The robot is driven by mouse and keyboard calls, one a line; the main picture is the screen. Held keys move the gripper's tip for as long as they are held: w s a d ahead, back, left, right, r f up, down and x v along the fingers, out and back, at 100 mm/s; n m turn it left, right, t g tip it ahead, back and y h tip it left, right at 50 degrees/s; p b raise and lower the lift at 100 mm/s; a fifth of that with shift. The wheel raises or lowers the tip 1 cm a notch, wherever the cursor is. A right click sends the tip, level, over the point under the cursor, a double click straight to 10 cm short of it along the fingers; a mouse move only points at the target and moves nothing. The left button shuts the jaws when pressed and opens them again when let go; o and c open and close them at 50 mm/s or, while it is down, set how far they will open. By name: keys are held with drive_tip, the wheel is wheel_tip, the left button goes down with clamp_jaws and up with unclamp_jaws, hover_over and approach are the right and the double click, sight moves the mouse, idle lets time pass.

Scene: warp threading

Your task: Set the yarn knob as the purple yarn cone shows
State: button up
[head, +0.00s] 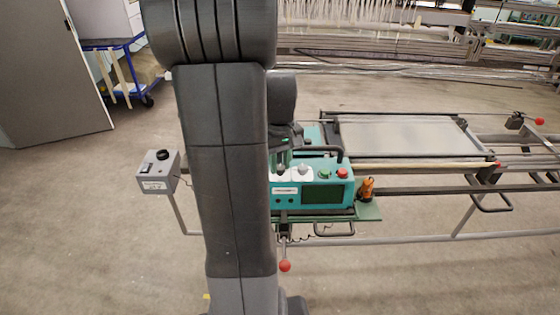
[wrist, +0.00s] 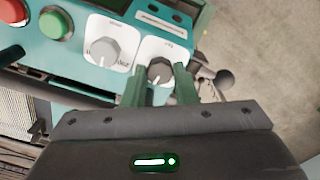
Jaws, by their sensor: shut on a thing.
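The teal control box (head: 320,194) has two grey knobs on white plates. My gripper (wrist: 160,78) is shut on one grey knob (wrist: 159,68), with a green finger on each side of it. In the head view this is the left knob (head: 280,171), just below my gripper (head: 281,158). The other grey knob (wrist: 103,50) stands free beside it and also shows in the head view (head: 303,170). The plate lettering is too small to read, so I cannot tell which is the yarn knob. No purple yarn cone is visible in either view.
A green button (head: 325,174) and a red button (head: 342,173) sit on the box, right of the knobs. An orange object (head: 367,188) stands on the ledge at its right. A small grey box (head: 158,172) with a black knob is at left. My arm hides part of the middle.

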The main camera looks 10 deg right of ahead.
sight(280, 167)
drive_tip(key=shift+m, duration=1.2)
drive_tip(key=o, duration=0.7)
drive_tip(key=shift+r, duration=0.1)
wheel_tip(280, 167, up, 14)
drive_tip(key=shift+f, duration=0.2)
